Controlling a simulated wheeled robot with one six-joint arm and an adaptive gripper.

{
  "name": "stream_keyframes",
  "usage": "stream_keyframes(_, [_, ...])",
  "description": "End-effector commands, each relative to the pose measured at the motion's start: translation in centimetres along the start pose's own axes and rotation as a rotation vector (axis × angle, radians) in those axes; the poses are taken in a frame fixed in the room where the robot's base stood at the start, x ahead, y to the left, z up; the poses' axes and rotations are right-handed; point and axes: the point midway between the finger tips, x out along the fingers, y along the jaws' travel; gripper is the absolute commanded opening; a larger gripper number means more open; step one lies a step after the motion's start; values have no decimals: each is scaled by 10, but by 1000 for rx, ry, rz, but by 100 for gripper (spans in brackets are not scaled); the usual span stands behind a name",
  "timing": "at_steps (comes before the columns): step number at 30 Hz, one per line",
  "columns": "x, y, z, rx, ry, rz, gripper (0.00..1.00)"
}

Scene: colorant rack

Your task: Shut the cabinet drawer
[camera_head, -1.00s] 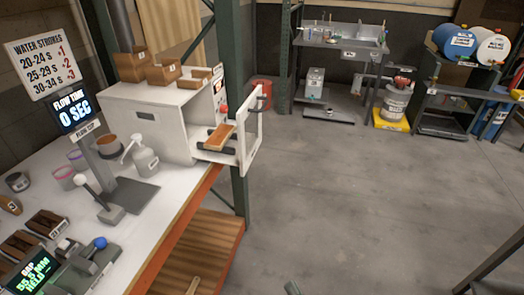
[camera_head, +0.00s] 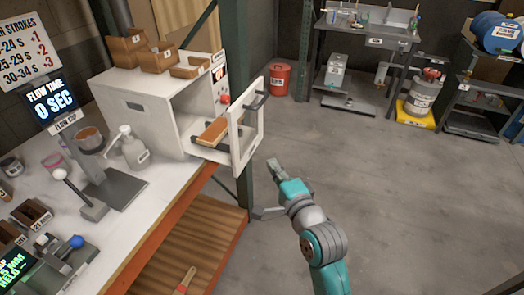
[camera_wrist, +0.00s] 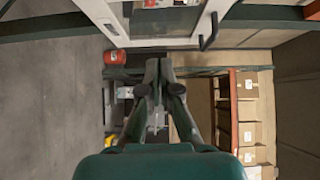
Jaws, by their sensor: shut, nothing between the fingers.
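The white cabinet (camera_head: 165,110) stands on the bench, and its drawer (camera_head: 240,140) is pulled out to the right. The drawer has a white framed front with a window and a black handle (camera_head: 255,102); a brown block (camera_head: 212,131) lies inside. In the wrist view the drawer front (camera_wrist: 160,42) fills the top, with its handle (camera_wrist: 208,32) to the right. My gripper (camera_head: 273,166) is in front of the drawer front, to its lower right, and looks apart from it. Its fingers (camera_wrist: 161,70) are shut and empty in the wrist view.
A green rack post (camera_head: 249,165) stands close beside the drawer. Brown bins (camera_head: 127,48) sit on the cabinet. The floor at right is clear; a red bucket (camera_head: 279,78) stands behind.

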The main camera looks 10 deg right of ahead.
Motion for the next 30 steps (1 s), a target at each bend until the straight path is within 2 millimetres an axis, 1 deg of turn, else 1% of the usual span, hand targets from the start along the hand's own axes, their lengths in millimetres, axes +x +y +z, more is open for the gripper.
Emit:
stream_keyframes(5, [25,-1,0,-2,0,-1,0])
stream_keyframes(12, [70,-1,0,-2,-1,-2,0])
stream_keyframes(17, [98,-1,0,-3,1,-2,0])
stream_keyframes(19, [105,0,11,-3,-3,-1,0])
stream_keyframes(24, [117,0,24,-3,-1,0,0])
stream_keyframes(30, [122,0,28,-2,1,0,0])
